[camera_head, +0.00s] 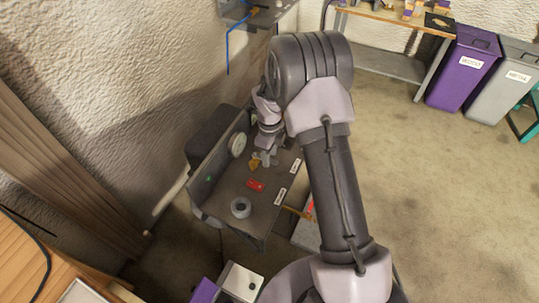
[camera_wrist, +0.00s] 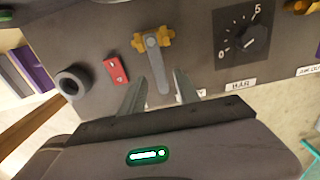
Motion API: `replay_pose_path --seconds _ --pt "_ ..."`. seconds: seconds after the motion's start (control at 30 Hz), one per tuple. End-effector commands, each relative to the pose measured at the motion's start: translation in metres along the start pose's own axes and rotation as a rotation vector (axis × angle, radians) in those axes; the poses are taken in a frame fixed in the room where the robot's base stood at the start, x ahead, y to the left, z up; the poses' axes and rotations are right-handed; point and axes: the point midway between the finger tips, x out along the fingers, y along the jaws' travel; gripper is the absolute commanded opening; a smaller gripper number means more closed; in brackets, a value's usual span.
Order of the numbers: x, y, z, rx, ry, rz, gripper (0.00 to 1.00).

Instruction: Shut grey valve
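The grey valve is a grey lever (camera_wrist: 156,70) on a brass-yellow body (camera_wrist: 169,38), fixed to a dark panel. In the wrist view the lever points down from the body, into the space between my fingers. My gripper (camera_wrist: 161,82) is open, with one finger on each side of the lever and a gap visible on both sides. In the head view my gripper (camera_head: 265,152) is at the panel beside the yellow body (camera_head: 254,164). My arm hides part of the panel there.
A red part (camera_wrist: 116,71) and a dark ring (camera_wrist: 72,82) sit left of the valve. A black dial (camera_wrist: 242,40) marked 0 to 5 is on the right. Another yellow part (camera_wrist: 301,6) is at the upper right. Purple (camera_head: 462,68) and grey (camera_head: 502,80) bins stand farther off; floor between is clear.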

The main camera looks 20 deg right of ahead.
Motion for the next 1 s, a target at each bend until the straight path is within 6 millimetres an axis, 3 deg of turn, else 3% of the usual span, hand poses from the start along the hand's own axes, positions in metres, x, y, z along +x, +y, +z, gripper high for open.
replay_pose_path --seconds 0.3,0.5,0.67,1.0 --pt "-0.106 -0.001 0.001 0.000 -0.003 -0.004 0.38" --pt "-0.154 0.000 0.000 0.000 -0.002 -0.002 0.38" --pt "-0.168 0.000 0.000 0.000 -0.001 0.000 0.38" --pt "-0.169 0.000 0.000 0.000 -0.001 0.000 0.38"
